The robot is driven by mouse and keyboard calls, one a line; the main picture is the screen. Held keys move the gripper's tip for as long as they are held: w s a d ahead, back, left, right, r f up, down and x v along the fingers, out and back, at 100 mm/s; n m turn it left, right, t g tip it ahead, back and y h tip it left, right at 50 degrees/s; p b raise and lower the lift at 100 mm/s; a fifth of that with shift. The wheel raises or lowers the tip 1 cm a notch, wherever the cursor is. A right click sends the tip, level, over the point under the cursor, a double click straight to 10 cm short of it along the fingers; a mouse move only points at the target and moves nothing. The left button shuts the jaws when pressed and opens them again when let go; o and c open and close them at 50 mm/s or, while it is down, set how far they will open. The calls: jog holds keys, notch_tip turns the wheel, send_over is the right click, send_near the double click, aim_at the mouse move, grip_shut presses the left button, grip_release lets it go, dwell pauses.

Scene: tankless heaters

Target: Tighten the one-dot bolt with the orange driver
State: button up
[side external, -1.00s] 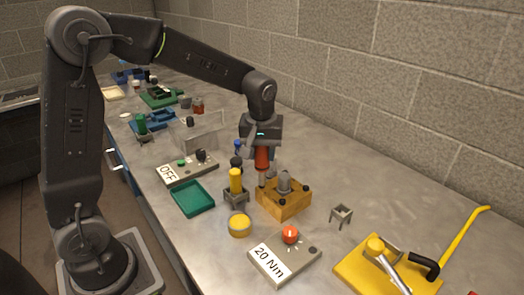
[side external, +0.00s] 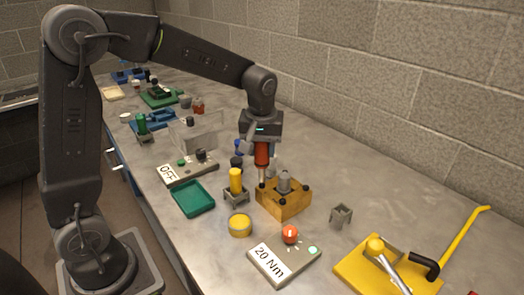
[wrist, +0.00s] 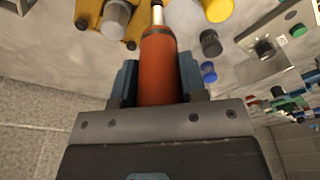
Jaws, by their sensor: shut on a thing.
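My gripper (side external: 261,141) is shut on the orange driver (side external: 262,154), which is upright with its shaft pointing down. In the wrist view the driver (wrist: 159,70) sits between the two fingers. The driver's tip is at the left corner of the wooden block (side external: 283,207); I cannot tell whether it touches a bolt there. Black bolts show at other corners, around a grey cylindrical part (side external: 284,183) on top. The dot marks are too small to read.
A yellow driver (side external: 236,181) stands in a holder left of the block. An empty grey stand (side external: 341,214) is to the right. A green tray (side external: 193,198), a yellow round part (side external: 239,225), an OFF box (side external: 187,169) and a yellow fixture (side external: 375,265) are nearby.

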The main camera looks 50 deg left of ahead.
jog(key=shift+r, duration=3)
